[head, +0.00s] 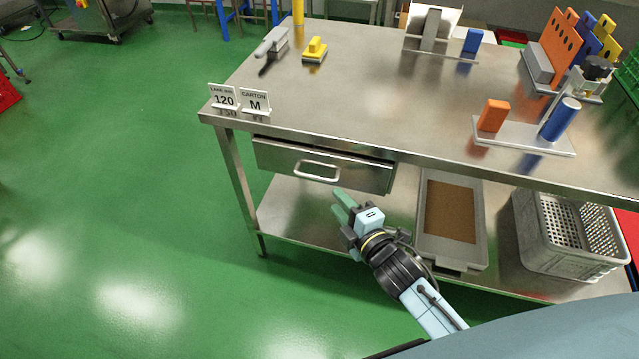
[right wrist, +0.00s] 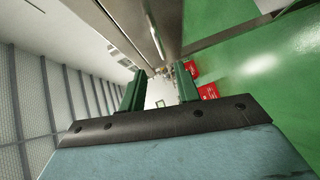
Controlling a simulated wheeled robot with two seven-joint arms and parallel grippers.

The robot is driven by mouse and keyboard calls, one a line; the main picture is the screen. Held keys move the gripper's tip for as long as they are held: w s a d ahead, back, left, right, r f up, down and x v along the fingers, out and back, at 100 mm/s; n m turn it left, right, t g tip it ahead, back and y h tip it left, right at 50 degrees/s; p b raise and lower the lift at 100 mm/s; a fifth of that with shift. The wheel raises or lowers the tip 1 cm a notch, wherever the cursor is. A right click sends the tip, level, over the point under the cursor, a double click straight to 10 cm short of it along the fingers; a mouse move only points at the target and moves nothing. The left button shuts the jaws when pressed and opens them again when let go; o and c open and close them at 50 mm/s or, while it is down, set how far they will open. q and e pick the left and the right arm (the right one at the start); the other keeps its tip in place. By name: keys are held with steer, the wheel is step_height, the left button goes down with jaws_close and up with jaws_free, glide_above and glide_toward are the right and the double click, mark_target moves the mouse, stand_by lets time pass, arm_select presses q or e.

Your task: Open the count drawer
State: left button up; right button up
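The count drawer (head: 280,160) is a steel drawer under the left part of the steel table's front edge. Its front sits close under the tabletop and it looks shut. A pale bar handle (head: 317,171) is on the middle of its front. My right gripper (head: 341,203) is just below and to the right of the handle, apart from it in the head view. Its green fingers are spread with an empty gap between them, as the right wrist view (right wrist: 160,90) also shows. My left gripper is not in view.
The steel table (head: 370,100) has a lower shelf with a grey tray (head: 478,215) and a grey perforated crate (head: 570,250) right of my arm.

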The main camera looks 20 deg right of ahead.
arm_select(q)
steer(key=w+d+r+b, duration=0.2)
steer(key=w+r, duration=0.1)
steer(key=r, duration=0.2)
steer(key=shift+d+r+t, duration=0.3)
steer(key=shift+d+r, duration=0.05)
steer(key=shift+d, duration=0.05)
arm_select(e)
steer(key=x, duration=0.9)
steer(key=shift+w, duration=0.25)
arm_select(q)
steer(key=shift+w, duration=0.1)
arm_select(e)
jaws_close()
